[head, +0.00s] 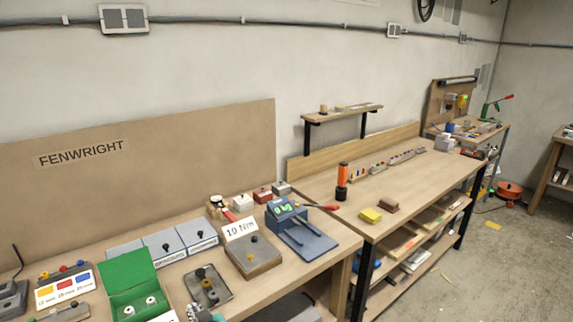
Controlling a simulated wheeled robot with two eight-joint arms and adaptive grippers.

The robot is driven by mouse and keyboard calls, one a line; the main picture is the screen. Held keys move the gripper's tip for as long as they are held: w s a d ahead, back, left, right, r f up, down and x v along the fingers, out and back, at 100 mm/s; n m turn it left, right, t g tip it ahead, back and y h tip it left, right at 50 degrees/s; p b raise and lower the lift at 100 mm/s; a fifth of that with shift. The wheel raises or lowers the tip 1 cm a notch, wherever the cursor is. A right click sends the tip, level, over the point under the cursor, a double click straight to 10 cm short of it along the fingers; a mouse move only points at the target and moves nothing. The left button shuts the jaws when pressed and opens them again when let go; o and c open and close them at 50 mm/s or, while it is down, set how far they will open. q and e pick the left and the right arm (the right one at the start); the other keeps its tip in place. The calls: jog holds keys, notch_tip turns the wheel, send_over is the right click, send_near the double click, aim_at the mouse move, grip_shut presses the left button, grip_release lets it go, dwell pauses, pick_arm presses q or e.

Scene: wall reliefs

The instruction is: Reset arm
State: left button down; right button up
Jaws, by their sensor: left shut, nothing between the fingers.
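My left gripper (203,313) shows only in small part at the bottom edge of the head view, in front of the near workbench (290,268). It is shut with nothing held, and the rest of it is cut off by the frame. A grey tray with dark parts (208,287) lies just beyond it. An open green case (128,280) is to its left. My right gripper is out of view.
A block with a "10 Nm" sign (241,230) and a blue device with a green display (287,211) stand on the near bench. A long bench (330,208) bears an orange-black tool (342,181) and a yellow block (371,215). Open floor (480,275) lies right.

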pick_arm(q)
jog(key=shift+a+f, duration=0.2)
jog(key=shift+a, duration=0.1)
jog(key=shift+s+a, duration=0.1)
jog(key=shift+s, duration=0.1)
jog(key=s+d+m+g+h, duration=0.1)
jog(key=s+d+m+h, duration=0.1)
jog(key=s, duration=0.3)
jog(key=s+d+m+g+h, duration=0.1)
jog(key=s+d+m+h, duration=0.1)
jog(key=s, duration=0.3)
jog(key=s+d+r+m+g+h, duration=0.1)
jog(key=s+d+m+h, duration=0.1)
jog(key=s, duration=0.4)
jog(key=shift+d+h, duration=0.25)
jog(key=shift+h, duration=0.55)
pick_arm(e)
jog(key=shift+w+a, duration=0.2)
